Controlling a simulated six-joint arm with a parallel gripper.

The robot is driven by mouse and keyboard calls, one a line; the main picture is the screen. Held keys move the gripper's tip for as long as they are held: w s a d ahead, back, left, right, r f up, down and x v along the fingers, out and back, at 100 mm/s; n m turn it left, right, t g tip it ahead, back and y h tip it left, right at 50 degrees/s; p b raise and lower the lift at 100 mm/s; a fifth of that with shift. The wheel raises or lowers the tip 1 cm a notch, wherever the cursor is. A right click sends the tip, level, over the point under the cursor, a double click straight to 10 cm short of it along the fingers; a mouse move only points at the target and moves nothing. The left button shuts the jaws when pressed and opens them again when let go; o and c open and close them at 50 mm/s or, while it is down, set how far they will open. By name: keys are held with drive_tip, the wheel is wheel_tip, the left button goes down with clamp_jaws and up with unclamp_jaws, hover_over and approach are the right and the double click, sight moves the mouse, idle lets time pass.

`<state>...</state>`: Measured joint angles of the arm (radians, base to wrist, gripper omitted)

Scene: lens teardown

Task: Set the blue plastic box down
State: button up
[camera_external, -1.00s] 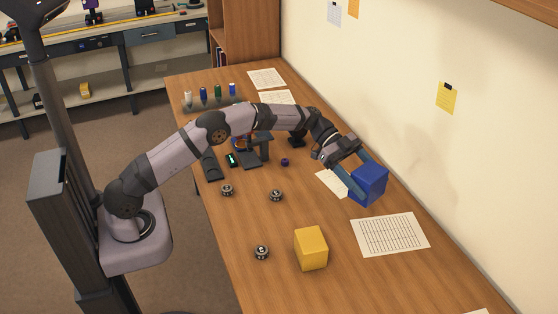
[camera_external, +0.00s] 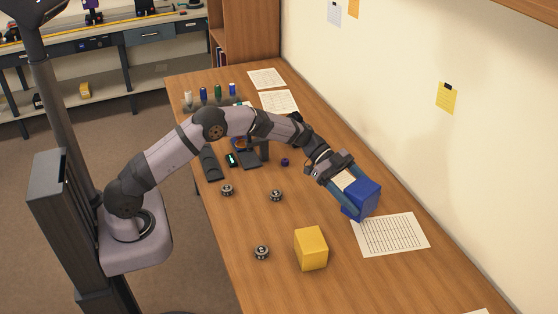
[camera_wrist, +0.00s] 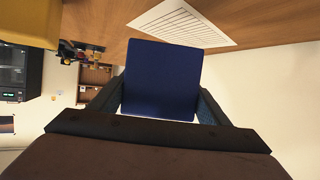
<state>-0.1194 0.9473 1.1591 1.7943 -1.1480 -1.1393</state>
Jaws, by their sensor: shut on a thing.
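The blue plastic box (camera_external: 362,198) is between the fingers of my gripper (camera_external: 345,192), over the right part of the wooden table in the external view. My gripper is shut on it, one finger on each side. The box is tilted in that view. Whether its underside touches the table cannot be told. In the wrist view the blue box (camera_wrist: 161,80) fills the middle between the two fingers of my gripper (camera_wrist: 160,103).
A yellow box (camera_external: 311,248) stands on the table (camera_external: 275,280) nearer the front. A ruled sheet (camera_external: 390,235) lies beside the blue box. Several small round parts, such as one dark ring (camera_external: 276,195), lie left of it. A wall runs along the right.

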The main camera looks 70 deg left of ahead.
drive_tip(key=shift+f, duration=2.95)
drive_tip(key=shift+f, duration=0.15)
drive_tip(key=o, duration=1.2)
drive_tip(key=shift+o, duration=0.2)
drive_tip(key=shift+a+r, duration=0.2)
drive_tip(key=v, duration=1.1)
drive_tip(key=shift+s+a+b, duration=0.2)
drive_tip(key=shift+a+b, duration=0.05)
drive_tip(key=shift+b, duration=0.15)
drive_tip(key=shift+r, duration=0.1)
